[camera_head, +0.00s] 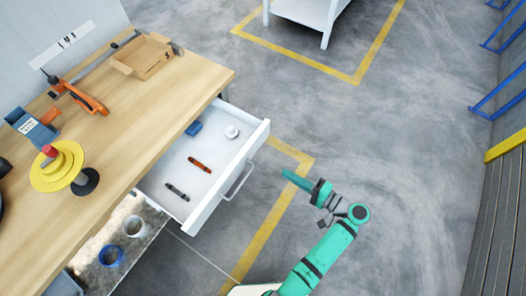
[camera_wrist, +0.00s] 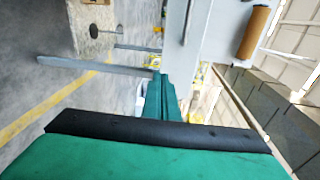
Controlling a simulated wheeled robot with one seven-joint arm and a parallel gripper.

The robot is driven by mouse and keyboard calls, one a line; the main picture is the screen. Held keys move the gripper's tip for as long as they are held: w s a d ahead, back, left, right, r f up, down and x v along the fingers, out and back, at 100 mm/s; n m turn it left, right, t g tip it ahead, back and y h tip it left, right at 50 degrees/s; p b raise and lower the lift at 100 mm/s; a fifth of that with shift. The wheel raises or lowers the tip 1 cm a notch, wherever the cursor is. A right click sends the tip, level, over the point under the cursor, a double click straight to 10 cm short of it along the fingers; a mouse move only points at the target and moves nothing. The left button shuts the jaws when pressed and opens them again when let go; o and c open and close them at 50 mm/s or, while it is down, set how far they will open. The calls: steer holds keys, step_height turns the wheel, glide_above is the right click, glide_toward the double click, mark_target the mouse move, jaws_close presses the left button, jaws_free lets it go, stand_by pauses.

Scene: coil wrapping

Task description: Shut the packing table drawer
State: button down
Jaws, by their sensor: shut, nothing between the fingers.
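The packing table (camera_head: 190,88) has a light wooden top. Its white drawer (camera_head: 215,205) is pulled well out on the right side, with a metal bar handle (camera_head: 238,182) on its front. In the drawer lie a blue item (camera_head: 194,128), a white round item (camera_head: 232,132), an orange item (camera_head: 199,164) and a dark item (camera_head: 177,191). My teal gripper (camera_head: 286,174) is shut and empty, to the right of the handle and apart from it. Its shut fingers also show in the wrist view (camera_wrist: 157,80); I cannot surely identify the drawer there.
On the tabletop are an open cardboard box (camera_head: 145,58), an orange tool (camera_head: 88,99) and a yellow round stand (camera_head: 58,168). A lower shelf holds cups (camera_head: 111,256). Open grey floor (camera_head: 400,170) with yellow lines lies right of the drawer. Blue racking stands far right.

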mark_target(255, 148)
step_height(255, 148, up, 4)
steer(key=d+n+y, duration=0.1)
steer(key=d+y, duration=0.1)
steer(key=x, duration=0.9)
steer(key=f+x, duration=0.1)
steer(key=x, duration=0.4)
steer(key=shift+s+d+r, duration=0.1)
